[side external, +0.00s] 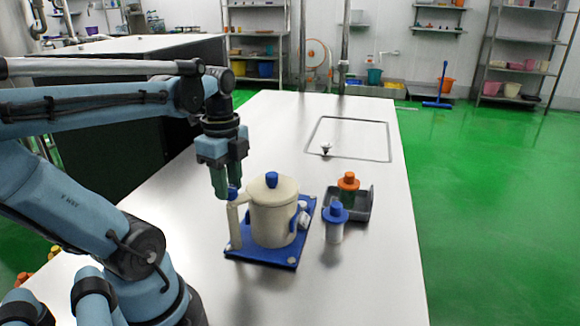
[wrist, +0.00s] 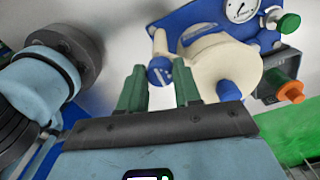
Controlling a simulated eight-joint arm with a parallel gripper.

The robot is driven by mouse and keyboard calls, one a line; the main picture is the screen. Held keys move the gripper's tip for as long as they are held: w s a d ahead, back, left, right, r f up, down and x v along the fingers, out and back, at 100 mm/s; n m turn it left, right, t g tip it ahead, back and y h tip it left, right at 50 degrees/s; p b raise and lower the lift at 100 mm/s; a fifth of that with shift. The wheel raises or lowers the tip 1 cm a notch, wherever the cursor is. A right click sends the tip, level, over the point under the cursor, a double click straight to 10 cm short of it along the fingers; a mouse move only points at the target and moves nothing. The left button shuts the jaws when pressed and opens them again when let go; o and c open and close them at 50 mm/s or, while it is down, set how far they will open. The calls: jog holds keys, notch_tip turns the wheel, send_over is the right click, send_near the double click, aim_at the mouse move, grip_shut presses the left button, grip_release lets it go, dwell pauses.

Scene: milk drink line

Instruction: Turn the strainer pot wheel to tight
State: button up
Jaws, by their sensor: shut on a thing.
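The strainer pot (side external: 273,212) is a cream pot with a blue lid knob (side external: 271,179). It stands upright on a blue base plate (side external: 288,262). A cream post (side external: 234,228) rises at its left side, topped by a small blue wheel (side external: 233,194). My gripper (side external: 226,192) points down over the post with its green fingers at the wheel. In the wrist view, the blue wheel (wrist: 159,70) sits between the two fingers (wrist: 159,76), and the pot (wrist: 215,60) is just beyond. My gripper is shut on the wheel. Any tightness mark on the wheel is not readable.
A white bottle with a blue cap (side external: 335,225) stands right of the plate. Behind it, an orange-capped container (side external: 348,182) sits in a grey tray (side external: 362,204). A dial gauge (wrist: 240,10) shows on the blue plate. The table's far part (side external: 270,120) is mostly clear.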

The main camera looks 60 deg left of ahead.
jog(key=o, duration=1.1)
jog(key=shift+c, duration=0.2)
jog(key=shift+r, duration=0.1)
notch_tip(320, 180, up, 12)
